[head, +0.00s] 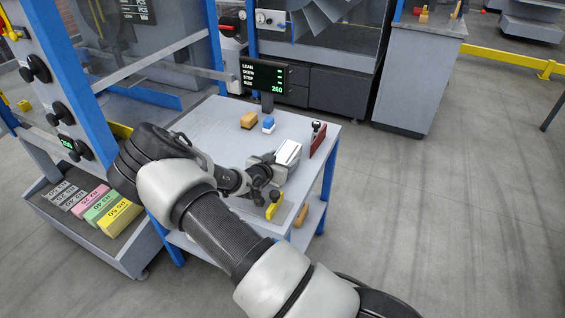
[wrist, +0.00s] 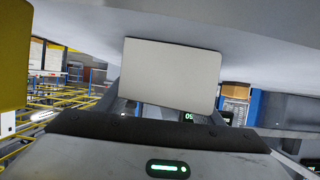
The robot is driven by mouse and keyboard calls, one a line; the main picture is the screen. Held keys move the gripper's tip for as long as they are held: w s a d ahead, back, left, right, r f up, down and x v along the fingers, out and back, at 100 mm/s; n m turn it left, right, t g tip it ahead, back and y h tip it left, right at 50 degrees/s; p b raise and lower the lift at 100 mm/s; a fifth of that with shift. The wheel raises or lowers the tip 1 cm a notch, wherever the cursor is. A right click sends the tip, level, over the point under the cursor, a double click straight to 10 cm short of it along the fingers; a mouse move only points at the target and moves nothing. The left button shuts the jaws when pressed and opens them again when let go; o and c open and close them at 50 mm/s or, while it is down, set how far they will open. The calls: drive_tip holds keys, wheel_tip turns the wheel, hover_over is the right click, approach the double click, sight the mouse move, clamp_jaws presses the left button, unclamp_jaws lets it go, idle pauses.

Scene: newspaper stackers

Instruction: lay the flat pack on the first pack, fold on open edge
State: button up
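A white pack (head: 288,152) shows at the end of my arm, over the right part of the grey table. My gripper (head: 272,169) is right up against it in the head view, partly covering it. In the wrist view a pale flat rectangular face (wrist: 170,75), likely the pack, fills the middle, just beyond the dark gripper edge. The fingertips are not clear in either view, so I cannot tell whether they grip it. I cannot make out a separate first pack, nor which edge is the fold.
The table (head: 215,125) holds an orange-tan block (head: 249,120), a blue-and-white item (head: 268,124), a dark red upright plate (head: 318,140) and a yellow piece (head: 274,205). A display (head: 264,77) reading 260 stands behind. Coloured labelled stacks (head: 100,205) sit at lower left.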

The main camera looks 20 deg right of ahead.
sight(282, 157)
drive_tip(key=c, duration=1.1)
wheel_tip(282, 157, up, 10)
drive_tip(key=shift+r+p, duration=0.1)
drive_tip(key=shift+p, duration=0.8)
drive_tip(key=s+a+r+n+t+y, duration=0.2)
drive_tip(key=a+r+n+y, duration=0.3)
drive_tip(key=r, duration=0.4)
drive_tip(key=s+a+r+n+t+y, duration=0.2)
drive_tip(key=s+a+r+n+y, duration=0.15)
drive_tip(key=a+r, duration=0.45)
wheel_tip(282, 157, up, 15)
drive_tip(key=y+p, duration=0.1)
drive_tip(key=p, duration=1.4)
drive_tip(key=shift+n, duration=0.25)
drive_tip(key=f, duration=0.4)
drive_tip(key=s+f, duration=0.1)
drive_tip(key=shift+s+a+f, duration=0.1)
drive_tip(key=shift+a+f, duration=0.25)
drive_tip(key=shift+f, duration=0.05)
